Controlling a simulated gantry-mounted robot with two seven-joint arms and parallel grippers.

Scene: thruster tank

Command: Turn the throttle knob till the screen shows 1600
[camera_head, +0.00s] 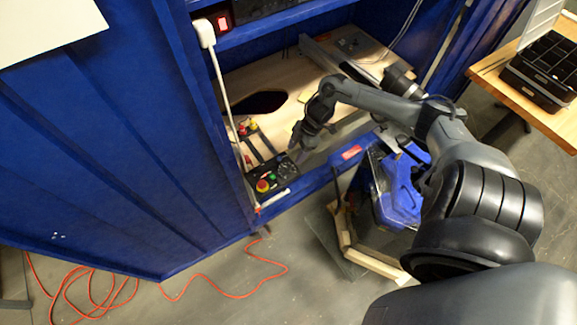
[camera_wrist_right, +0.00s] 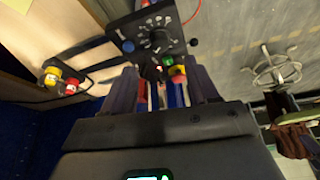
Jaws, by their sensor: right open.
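The black control box (camera_head: 279,187) stands at the front edge of the bench inside the blue cabinet. The throttle knob (camera_wrist_right: 158,38) is a dark round knob with pale scale marks around it, seen past the fingers in the right wrist view. Beside it are a blue button (camera_wrist_right: 127,46), a green button (camera_wrist_right: 168,60) and a red and yellow stop button (camera_head: 262,185). My right gripper (camera_wrist_right: 162,72) is open and empty, close to the box, with the knob beyond its fingertips and apart from them. I cannot make out any screen reading. My left gripper is not in view.
A blue case (camera_head: 398,190) stands below my right arm. A black tray (camera_head: 545,70) lies on a wooden table at right.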

